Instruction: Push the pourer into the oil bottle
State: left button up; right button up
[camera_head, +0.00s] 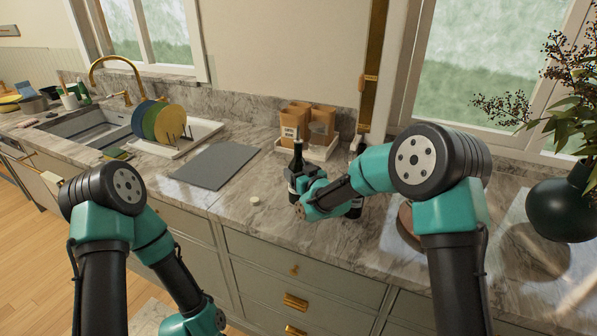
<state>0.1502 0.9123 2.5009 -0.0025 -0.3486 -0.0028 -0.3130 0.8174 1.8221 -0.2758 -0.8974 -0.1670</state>
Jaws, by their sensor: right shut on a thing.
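A dark bottle (298,161), which I take to be the oil bottle, stands upright on the marble counter right of the grey mat. My right gripper (301,190) is at its body and shut on it; the fingers are mostly hidden by my wrist. The bottle's top is narrow and dark; I cannot tell whether a pourer is in it. A second dark bottle (357,208) stands partly hidden behind my right forearm. A small pale round piece (255,200) lies on the counter left of the gripper. My left arm hangs at the lower left, its gripper out of the frame.
The grey mat (215,166) lies bare on the counter. A white tray (325,150) with brown canisters stands behind the bottle. Colored plates (168,122) stand in a rack by the sink. A dark vase (562,208) with branches is at the right.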

jog(key=o, duration=1.4)
jog(key=shift+f, duration=0.1)
jog(key=shift+s, duration=0.1)
jog(key=v, duration=1.1)
jog(key=shift+s+d, duration=0.2)
jog(key=shift+s, duration=0.15)
